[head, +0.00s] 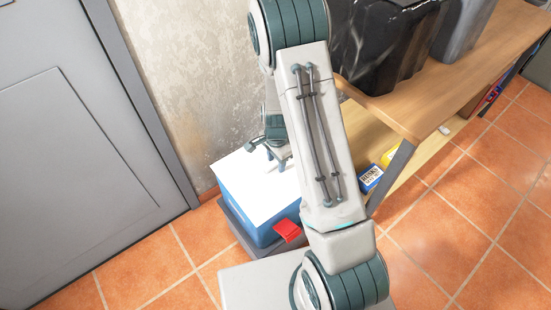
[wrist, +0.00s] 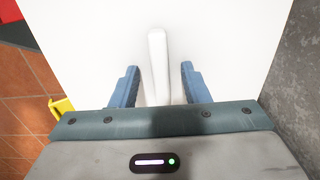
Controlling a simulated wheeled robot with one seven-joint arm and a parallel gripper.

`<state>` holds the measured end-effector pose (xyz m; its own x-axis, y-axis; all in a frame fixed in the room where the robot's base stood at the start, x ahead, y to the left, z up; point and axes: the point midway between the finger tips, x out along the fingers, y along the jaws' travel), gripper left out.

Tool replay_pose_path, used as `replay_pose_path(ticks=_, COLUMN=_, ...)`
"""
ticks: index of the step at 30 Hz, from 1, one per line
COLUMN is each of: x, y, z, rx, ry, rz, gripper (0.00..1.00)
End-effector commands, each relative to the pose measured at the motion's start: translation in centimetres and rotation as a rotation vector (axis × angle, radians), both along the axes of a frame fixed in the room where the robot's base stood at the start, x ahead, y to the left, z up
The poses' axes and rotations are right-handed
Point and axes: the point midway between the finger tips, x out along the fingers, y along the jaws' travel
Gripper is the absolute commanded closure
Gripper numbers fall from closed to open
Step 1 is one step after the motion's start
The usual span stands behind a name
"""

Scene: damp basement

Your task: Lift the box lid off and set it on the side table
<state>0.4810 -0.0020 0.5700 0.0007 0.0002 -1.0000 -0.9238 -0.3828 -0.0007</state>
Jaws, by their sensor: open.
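A blue box (head: 240,215) with a white lid (head: 245,180) and a red latch-like part (head: 288,230) stands by the wall in the head view. The lid sits on the box. In the wrist view the white lid (wrist: 230,50) fills most of the picture, with a white bar handle (wrist: 158,50) rising from it. My gripper (wrist: 160,72) is open, with one blue finger on each side of the handle and a gap on both sides. In the head view my gripper (head: 278,158) is low over the lid, partly hidden by my arm.
The box rests on a dark grey low support (head: 240,236). A wooden table (head: 455,80) at the right carries dark containers (head: 385,40). Its lower shelf (head: 405,165) holds a blue-and-white box (head: 371,178) and a yellow item (head: 390,157). A grey door (head: 80,140) is at the left.

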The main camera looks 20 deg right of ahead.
Motion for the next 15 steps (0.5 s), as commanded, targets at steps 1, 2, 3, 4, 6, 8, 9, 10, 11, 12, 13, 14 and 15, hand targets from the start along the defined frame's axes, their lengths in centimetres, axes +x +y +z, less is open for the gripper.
replay_pose_path(ticks=1, x=0.00, y=0.00, z=0.02, rx=0.000, ry=0.000, rz=0.000, gripper=0.58)
replay_pose_path(ticks=2, x=0.00, y=-0.01, z=0.02, rx=0.000, ry=0.000, rz=0.000, gripper=0.67)
replay_pose_path(ticks=3, x=0.00, y=-0.01, z=0.02, rx=0.000, ry=0.000, rz=0.000, gripper=0.78)
replay_pose_path(ticks=4, x=0.00, y=-0.01, z=0.03, rx=0.000, ry=0.000, rz=0.000, gripper=0.86)
replay_pose_path(ticks=6, x=0.00, y=-0.01, z=0.03, rx=0.000, ry=0.000, rz=0.000, gripper=1.00)
replay_pose_path(ticks=8, x=0.00, y=-0.01, z=0.03, rx=0.000, ry=0.000, rz=0.000, gripper=1.00)
replay_pose_path(ticks=9, x=0.01, y=-0.01, z=0.06, rx=0.000, ry=0.000, rz=0.000, gripper=1.00)
replay_pose_path(ticks=10, x=0.03, y=-0.01, z=0.08, rx=0.000, ry=0.000, rz=0.000, gripper=1.00)
replay_pose_path(ticks=11, x=0.02, y=0.00, z=0.11, rx=0.000, ry=0.000, rz=0.000, gripper=1.00)
replay_pose_path(ticks=12, x=0.02, y=0.00, z=0.20, rx=0.000, ry=-0.001, rz=0.000, gripper=1.00)
replay_pose_path(ticks=13, x=0.02, y=0.00, z=0.29, rx=0.000, ry=-0.001, rz=0.000, gripper=1.00)
replay_pose_path(ticks=14, x=0.02, y=0.00, z=0.42, rx=0.000, ry=-0.001, rz=0.000, gripper=1.00)
replay_pose_path(ticks=15, x=0.01, y=-0.01, z=0.63, rx=0.000, ry=-0.001, rz=0.000, gripper=1.00)
